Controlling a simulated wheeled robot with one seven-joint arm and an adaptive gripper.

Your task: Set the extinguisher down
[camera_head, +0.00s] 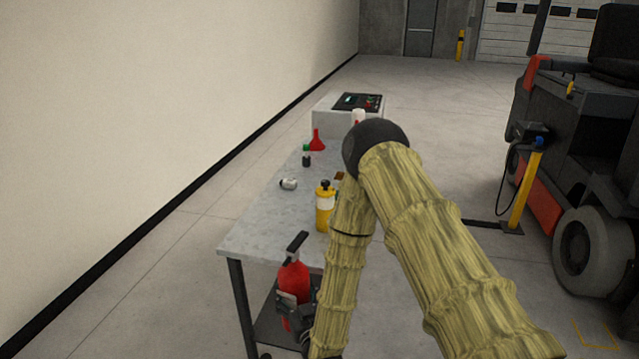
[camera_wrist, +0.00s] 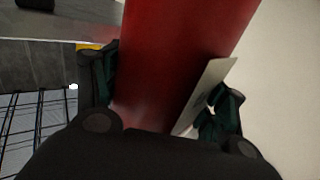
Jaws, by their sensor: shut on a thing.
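The red fire extinguisher (camera_head: 293,278) is in my gripper in the head view, upright or nearly so, at the near end of the table. Its black handle shows at its top. In the wrist view, the red body of the extinguisher (camera_wrist: 175,60) fills the middle, with a pale label or tag on its right side. My gripper (camera_wrist: 165,100) has a finger on each side of the body and is shut on it. In the head view my gripper (camera_head: 297,312) is partly hidden by my arm. The extinguisher's bottom is hidden.
The grey table (camera_head: 262,215) carries a yellow bottle (camera_head: 324,212), a red funnel (camera_head: 317,141), a small white item (camera_head: 288,184) and a machine (camera_head: 350,112). A dark lower shelf (camera_head: 270,325) shows beneath. A forklift (camera_head: 590,150) and yellow post (camera_head: 525,190) stand right. Floor at left is clear.

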